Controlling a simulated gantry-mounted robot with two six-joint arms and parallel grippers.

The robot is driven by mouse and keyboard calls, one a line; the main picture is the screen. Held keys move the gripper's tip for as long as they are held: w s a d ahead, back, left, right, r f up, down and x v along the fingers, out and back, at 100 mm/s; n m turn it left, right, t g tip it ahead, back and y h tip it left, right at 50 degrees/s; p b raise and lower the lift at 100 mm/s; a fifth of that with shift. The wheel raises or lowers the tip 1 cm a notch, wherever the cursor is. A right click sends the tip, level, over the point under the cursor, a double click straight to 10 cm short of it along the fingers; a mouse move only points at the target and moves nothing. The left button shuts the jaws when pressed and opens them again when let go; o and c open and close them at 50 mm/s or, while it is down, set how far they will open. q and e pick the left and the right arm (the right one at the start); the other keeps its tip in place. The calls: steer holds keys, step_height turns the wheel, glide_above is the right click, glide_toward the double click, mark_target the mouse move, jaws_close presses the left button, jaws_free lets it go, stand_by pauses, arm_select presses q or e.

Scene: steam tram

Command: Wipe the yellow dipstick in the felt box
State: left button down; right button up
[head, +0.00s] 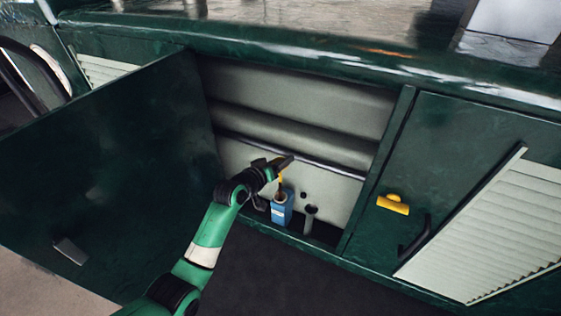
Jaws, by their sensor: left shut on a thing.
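My left gripper (284,163) is inside the open compartment, above the blue box (281,210). It is shut on the yellow dipstick (280,179), which hangs below the fingers. The dipstick's lower end meets the brownish top of the blue box, which looks like the felt box; how deep it goes in is too small to tell. The box stands upright on the compartment floor. My right gripper is not in view.
A grey tube (310,218) stands right of the box. The open green door (110,170) is at left. A closed door (450,130) at right has a yellow latch (393,204), a black handle (414,238) and a louvred panel (480,235). A pale wall backs the compartment.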

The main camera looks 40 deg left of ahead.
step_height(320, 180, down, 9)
steer(key=b, duration=0.9)
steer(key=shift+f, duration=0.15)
stand_by(0.5)
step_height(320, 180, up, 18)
steer(key=p, duration=1.7)
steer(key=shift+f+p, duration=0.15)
steer(key=shift+p, duration=0.25)
